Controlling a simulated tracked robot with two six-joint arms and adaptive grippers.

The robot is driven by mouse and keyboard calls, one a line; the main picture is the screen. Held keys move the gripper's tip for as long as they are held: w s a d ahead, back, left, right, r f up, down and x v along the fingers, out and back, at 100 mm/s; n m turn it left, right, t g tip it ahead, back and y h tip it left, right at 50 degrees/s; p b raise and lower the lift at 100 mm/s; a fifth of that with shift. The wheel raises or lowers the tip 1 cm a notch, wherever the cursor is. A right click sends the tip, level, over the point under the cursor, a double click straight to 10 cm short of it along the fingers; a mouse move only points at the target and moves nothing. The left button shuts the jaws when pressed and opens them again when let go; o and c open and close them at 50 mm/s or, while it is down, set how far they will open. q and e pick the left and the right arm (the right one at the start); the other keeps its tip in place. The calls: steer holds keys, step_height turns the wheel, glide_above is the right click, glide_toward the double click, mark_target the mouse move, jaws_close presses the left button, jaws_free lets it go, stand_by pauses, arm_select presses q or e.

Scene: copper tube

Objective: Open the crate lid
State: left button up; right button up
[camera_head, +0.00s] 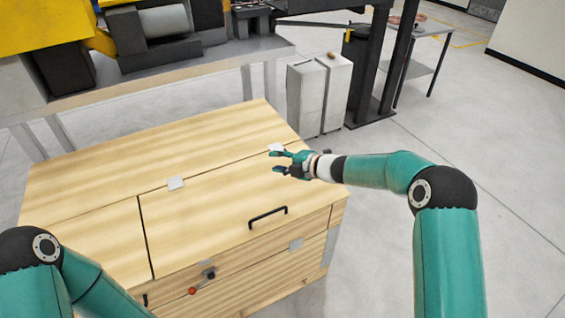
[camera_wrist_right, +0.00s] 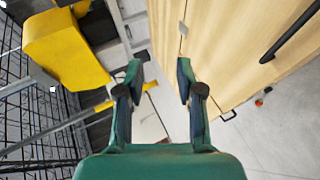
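The wooden crate (camera_head: 80,180) stands in front of me in the head view. Its lid (camera_head: 195,225) lies flat and closed at the near right of the top, with a black bar handle (camera_head: 268,217) near its front edge. The handle also shows at the upper right of the right wrist view (camera_wrist_right: 290,32). A latch with a red knob (camera_head: 193,291) sits on the crate's front. My right gripper (camera_head: 277,162) is open and empty near the lid's rear right corner, apart from the handle. Its two separated fingers show in the wrist view (camera_wrist_right: 158,74). My left gripper is out of frame.
Metal hinge plates (camera_head: 176,183) lie along the lid's rear seam. Behind the crate are a workbench (camera_head: 180,68) with machinery and grey bins (camera_head: 307,97). A dark post (camera_head: 372,75) stands behind right. The floor (camera_head: 520,160) at right is clear.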

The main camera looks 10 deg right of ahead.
steer(key=shift+v, duration=0.75)
steer(key=shift+f, duration=0.1)
steer(key=s+f+m+g+h, duration=0.1)
steer(key=s+f+m+g, duration=0.1)
steer(key=s+f+m, duration=0.6)
steer(key=s+f+m+g+h, duration=0.2)
steer(key=s+f+m, duration=0.7)
steer(key=s+f, duration=0.6)
steer(key=s+a+g+b, duration=0.1)
steer(key=s, duration=0.3)
steer(key=shift+g, duration=0.3)
steer(key=s+m+g, duration=0.1)
steer(key=s+m, duration=0.2)
steer(key=s, duration=0.1)
steer(key=s+d+f+m+g+h, duration=0.1)
steer(key=s+m, duration=0.2)
steer(key=s, duration=0.2)
steer(key=s+f+m+g, duration=0.1)
steer(key=s+m, duration=0.2)
steer(key=s, duration=0.1)
steer(key=shift+s+d+g+h, duration=0.3)
steer(key=shift+s+d+h, duration=0.1)
steer(key=shift+c, duration=0.9)
steer(key=shift+m, duration=0.4)
jaws_close()
steer(key=shift+w, duration=0.1)
